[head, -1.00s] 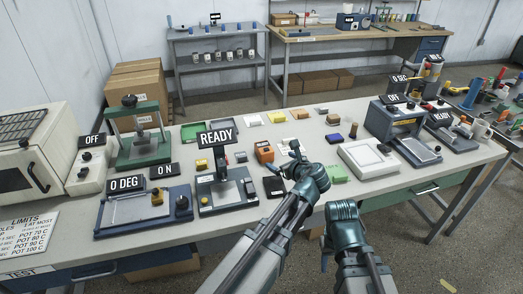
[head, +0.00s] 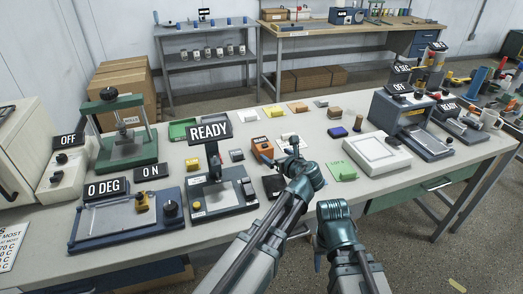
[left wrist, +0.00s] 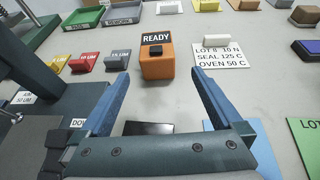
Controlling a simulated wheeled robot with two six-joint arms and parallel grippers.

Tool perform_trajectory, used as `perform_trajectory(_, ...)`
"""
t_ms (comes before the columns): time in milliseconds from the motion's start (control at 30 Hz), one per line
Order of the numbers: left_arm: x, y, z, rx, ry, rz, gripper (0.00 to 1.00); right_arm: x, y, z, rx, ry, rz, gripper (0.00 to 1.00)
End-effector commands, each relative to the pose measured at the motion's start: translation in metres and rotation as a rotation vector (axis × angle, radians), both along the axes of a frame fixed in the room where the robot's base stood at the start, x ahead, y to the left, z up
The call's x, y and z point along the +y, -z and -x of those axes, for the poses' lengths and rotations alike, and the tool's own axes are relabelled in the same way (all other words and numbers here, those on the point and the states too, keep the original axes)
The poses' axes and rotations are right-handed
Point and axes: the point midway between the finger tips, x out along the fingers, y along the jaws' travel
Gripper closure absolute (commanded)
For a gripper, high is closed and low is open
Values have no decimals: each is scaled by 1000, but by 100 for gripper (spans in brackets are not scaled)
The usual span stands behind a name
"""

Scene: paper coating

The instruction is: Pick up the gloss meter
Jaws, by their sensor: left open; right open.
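The gloss meter appears to be the small orange box (head: 262,151) with a READY label, standing on the table near its middle. In the left wrist view the orange box (left wrist: 157,63) stands upright ahead, with a dark button on top. My left gripper (head: 286,150) is just right of the box in the head view. In the left wrist view its two blue fingers (left wrist: 160,76) are spread wide and empty, with the box beyond and between them. My right gripper (head: 322,258) hangs low at the table's front edge; its fingers are mostly hidden.
A dark block (head: 273,186) lies in front of the box. A READY-labelled stand (head: 222,195) is to the left, and a green pad (head: 343,171) and white tray (head: 377,156) to the right. Coloured blocks (left wrist: 84,64) and a label card (left wrist: 220,53) flank the box.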

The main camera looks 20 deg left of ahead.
Motion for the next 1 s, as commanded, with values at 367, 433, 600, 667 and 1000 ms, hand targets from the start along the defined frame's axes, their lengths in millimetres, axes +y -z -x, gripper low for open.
perform_trajectory(367, 37, 28, -50, 0, -3, 0, 0, 0, 28, 0, 0, 0, 0, 50)
perform_trajectory(433, 41, 30, -54, -1, -3, 1, 0, 0, 30, 0, 0, 0, 0, 50)
perform_trajectory(600, 44, 31, -57, 0, -1, 1, 0, 0, 31, 0, 0, 0, 0, 50)
perform_trajectory(667, 44, 30, -57, 0, 0, 1, 0, 0, 30, 0, 0, 0, 0, 50)
perform_trajectory(1000, 64, 49, -76, 0, -3, 1, 0, 0, 49, 0, 0, 0, 0, 50)
